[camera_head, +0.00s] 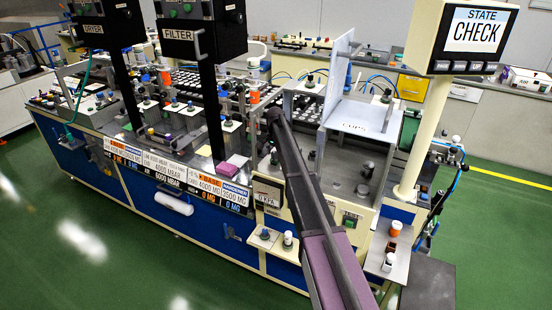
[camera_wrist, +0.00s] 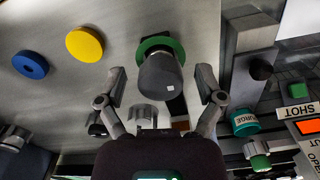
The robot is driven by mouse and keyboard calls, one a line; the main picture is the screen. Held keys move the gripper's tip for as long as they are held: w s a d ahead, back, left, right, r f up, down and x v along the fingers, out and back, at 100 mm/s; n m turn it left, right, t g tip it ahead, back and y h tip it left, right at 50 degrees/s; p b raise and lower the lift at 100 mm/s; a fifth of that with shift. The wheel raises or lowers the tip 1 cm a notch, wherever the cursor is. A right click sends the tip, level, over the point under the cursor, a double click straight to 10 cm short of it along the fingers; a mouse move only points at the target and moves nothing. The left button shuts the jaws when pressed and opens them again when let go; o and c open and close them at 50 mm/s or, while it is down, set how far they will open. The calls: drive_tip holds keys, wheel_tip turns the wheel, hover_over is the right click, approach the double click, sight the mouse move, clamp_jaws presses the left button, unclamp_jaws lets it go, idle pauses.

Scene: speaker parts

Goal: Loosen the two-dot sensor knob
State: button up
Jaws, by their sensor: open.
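In the wrist view a dark grey knob (camera_wrist: 160,78) with one small white mark stands on a green ring (camera_wrist: 160,47). I cannot tell from this mark whether it is the two-dot sensor knob; no pair of dots can be made out. My gripper (camera_wrist: 162,76) is open, with one finger on each side of the dark knob and a visible gap on both sides. A ribbed light grey knob (camera_wrist: 143,115) sits just below it, between the fingers. In the head view my arm reaches the middle of the bench, and the gripper itself cannot be made out.
A yellow disc (camera_wrist: 85,44) and a blue disc (camera_wrist: 30,65) lie on the metal panel at left. A teal PURGE knob (camera_wrist: 244,122), a green knob (camera_wrist: 257,155) and a dark bracket (camera_wrist: 250,50) stand at right. A clear guard (camera_head: 341,65) rises beside my arm.

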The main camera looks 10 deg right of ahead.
idle(0.3)
drive_tip(key=c, duration=1.2)
drive_tip(key=shift+o, duration=0.2)
drive_tip(key=shift+n, duration=0.5)
drive_tip(key=n, duration=0.3)
drive_tip(key=shift+s+n, duration=0.1)
drive_tip(key=shift+n, duration=0.2)
drive_tip(key=n, duration=0.4)
drive_tip(key=shift+n, duration=0.3)
drive_tip(key=n, duration=0.9)
drive_tip(key=shift+s, duration=0.1)
drive_tip(key=shift+n, duration=0.3)
